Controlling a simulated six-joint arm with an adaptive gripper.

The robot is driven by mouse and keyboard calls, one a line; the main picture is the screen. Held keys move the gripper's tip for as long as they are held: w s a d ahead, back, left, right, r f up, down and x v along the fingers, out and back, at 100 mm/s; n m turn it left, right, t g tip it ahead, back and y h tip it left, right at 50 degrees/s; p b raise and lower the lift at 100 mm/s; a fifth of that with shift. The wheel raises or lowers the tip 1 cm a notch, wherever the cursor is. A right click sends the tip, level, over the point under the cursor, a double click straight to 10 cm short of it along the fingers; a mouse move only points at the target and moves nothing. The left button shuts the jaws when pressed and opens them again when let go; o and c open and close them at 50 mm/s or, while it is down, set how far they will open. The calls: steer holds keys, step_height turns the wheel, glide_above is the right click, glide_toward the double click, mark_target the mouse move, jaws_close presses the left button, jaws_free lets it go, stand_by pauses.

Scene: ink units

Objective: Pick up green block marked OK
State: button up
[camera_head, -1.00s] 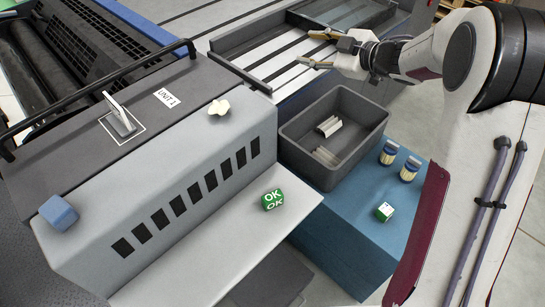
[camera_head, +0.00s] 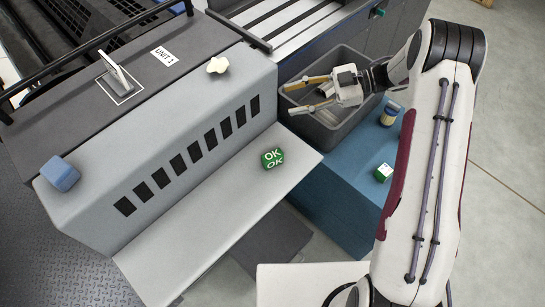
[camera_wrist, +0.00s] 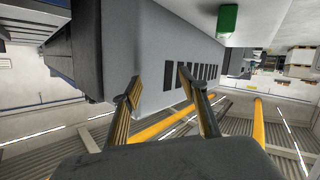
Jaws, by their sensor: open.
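The green block marked OK (camera_head: 272,158) sits on the light grey ledge at the front of the ink unit in the head view. A green block, probably the same one, shows at the top of the wrist view (camera_wrist: 228,19), ahead of the fingers and apart from them. My gripper (camera_head: 297,97) is open and empty. In the head view it is above the dark grey bin, to the upper right of the block. Both fingers show spread in the wrist view (camera_wrist: 157,85).
The dark grey bin (camera_head: 343,137) stands on a blue cabinet (camera_head: 335,195). A green-and-white block (camera_head: 383,172) and a blue-topped brush-like item (camera_head: 390,113) are on that cabinet. A blue block (camera_head: 60,174) and a cream lump (camera_head: 217,65) lie on the grey unit (camera_head: 110,195).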

mark_target(273, 158)
steer(key=s+f+g, duration=0.2)
steer(key=s+f, duration=0.2)
steer(key=s+f+g, duration=0.3)
steer(key=s+f, duration=0.2)
steer(key=shift+f+n+g, duration=0.15)
steer(key=shift+n+g, duration=0.15)
steer(key=shift+n, duration=0.1)
steer(key=shift+x, duration=1.25)
steer(key=shift+x, duration=2.6)
steer(key=shift+s+d+f, duration=0.1)
steer(key=shift+s+f, duration=0.05)
